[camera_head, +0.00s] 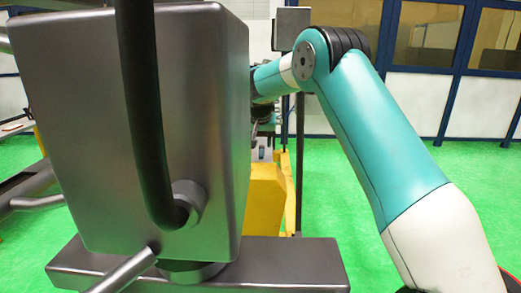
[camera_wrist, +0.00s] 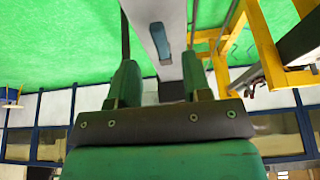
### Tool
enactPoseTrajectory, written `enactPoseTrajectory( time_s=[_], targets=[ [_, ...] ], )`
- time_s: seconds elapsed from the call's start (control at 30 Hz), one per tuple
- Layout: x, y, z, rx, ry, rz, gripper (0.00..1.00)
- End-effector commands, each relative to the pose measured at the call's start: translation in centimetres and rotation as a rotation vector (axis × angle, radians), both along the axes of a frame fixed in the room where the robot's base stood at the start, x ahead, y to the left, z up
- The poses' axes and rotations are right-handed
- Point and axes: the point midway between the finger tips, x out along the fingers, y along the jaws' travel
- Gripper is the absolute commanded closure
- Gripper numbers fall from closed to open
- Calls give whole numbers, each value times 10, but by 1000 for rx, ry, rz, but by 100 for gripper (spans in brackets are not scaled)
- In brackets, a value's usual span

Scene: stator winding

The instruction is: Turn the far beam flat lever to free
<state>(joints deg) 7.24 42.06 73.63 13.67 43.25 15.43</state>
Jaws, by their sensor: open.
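In the wrist view, which hangs upside down, my gripper (camera_wrist: 159,70) is open, with one green finger on each side. A pale grey upright bar (camera_wrist: 152,12) runs up between the fingers in the picture. A blue-grey flat strip (camera_wrist: 160,42) lies on this bar; it may be the flat lever, but I cannot tell for sure. I cannot tell whether the fingers touch the bar. In the head view, my gripper is not clearly seen; the far end of my arm goes behind the large grey box.
Yellow frame parts (camera_wrist: 268,50) stand at the right of the wrist view. A yellow stand (camera_head: 264,200) also shows in the head view. A large grey metal box (camera_head: 130,120) with a thick black hose (camera_head: 140,90) blocks the left. Green floor (camera_head: 460,190) is open at right.

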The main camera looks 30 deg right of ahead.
Motion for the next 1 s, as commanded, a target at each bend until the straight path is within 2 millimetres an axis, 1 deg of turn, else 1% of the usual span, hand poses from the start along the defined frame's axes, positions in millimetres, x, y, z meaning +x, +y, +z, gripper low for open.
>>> enactPoseTrajectory(
  time_s=[0.1,0.2,0.3,0.4,0.67,0.77,0.8,0.87,1.0],
  targets=[
    [7,-6,-20,1,2,-1,55],
    [12,-10,-33,0,1,-2,55],
    [14,-12,-42,1,0,-2,55],
    [16,-13,-47,1,-1,-3,55],
    [16,-14,-48,0,-1,-3,55],
    [16,-14,-48,0,-1,-3,76],
    [16,-14,-48,0,-1,-3,85],
    [16,-14,-48,0,-1,-3,99],
    [16,-13,-48,0,-1,-2,100]
  ],
)
